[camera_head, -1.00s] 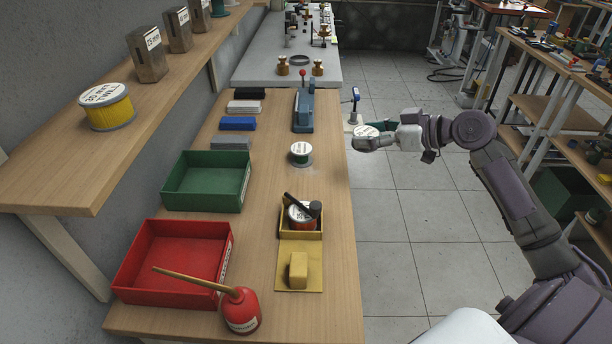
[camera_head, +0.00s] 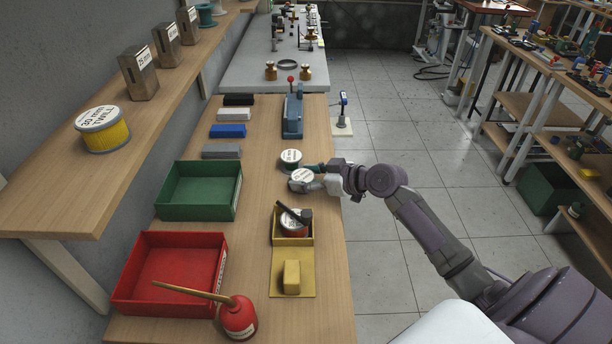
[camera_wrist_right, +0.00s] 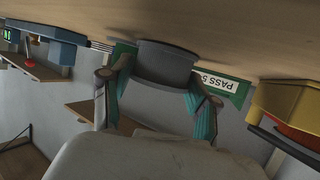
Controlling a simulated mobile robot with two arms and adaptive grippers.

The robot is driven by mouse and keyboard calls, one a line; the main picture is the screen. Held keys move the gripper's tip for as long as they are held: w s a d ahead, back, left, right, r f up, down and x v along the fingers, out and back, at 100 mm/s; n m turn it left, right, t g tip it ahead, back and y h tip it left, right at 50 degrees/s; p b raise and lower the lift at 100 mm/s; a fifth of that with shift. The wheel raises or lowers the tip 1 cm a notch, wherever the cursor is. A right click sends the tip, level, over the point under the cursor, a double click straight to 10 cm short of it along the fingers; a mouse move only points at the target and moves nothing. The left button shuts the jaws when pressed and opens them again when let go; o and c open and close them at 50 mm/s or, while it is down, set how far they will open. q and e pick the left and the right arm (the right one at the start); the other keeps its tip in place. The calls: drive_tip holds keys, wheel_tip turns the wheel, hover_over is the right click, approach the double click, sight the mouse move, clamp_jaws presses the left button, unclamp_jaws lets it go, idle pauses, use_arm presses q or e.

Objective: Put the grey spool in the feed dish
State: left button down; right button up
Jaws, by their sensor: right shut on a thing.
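The grey spool (camera_head: 303,177), with a white label on top, is held by my right gripper (camera_head: 318,181) close to the right edge of the wooden bench. In the right wrist view the teal-padded fingers close on the spool's grey side (camera_wrist_right: 164,62). A second white-topped spool (camera_head: 291,157) stands just behind it; I cannot tell if they touch. No dish is clearly marked as the feed dish. A yellow open box (camera_head: 294,241) nearer the front holds a red spool (camera_head: 292,223) with a dark-handled tool across it. My left gripper is out of view.
A green bin (camera_head: 162,207) and a red bin (camera_head: 118,296) stand along the left. A red oil can (camera_head: 238,318) with a long spout is at the front. A yellow block (camera_head: 292,277) lies before the yellow box. A blue device (camera_head: 293,117) stands behind.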

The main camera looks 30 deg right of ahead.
drive_tip(key=shift+f, duration=0.2)
drive_tip(key=o, duration=1.3)
drive_tip(key=shift+c, duration=0.2)
drive_tip(key=shift+r, duration=0.2)
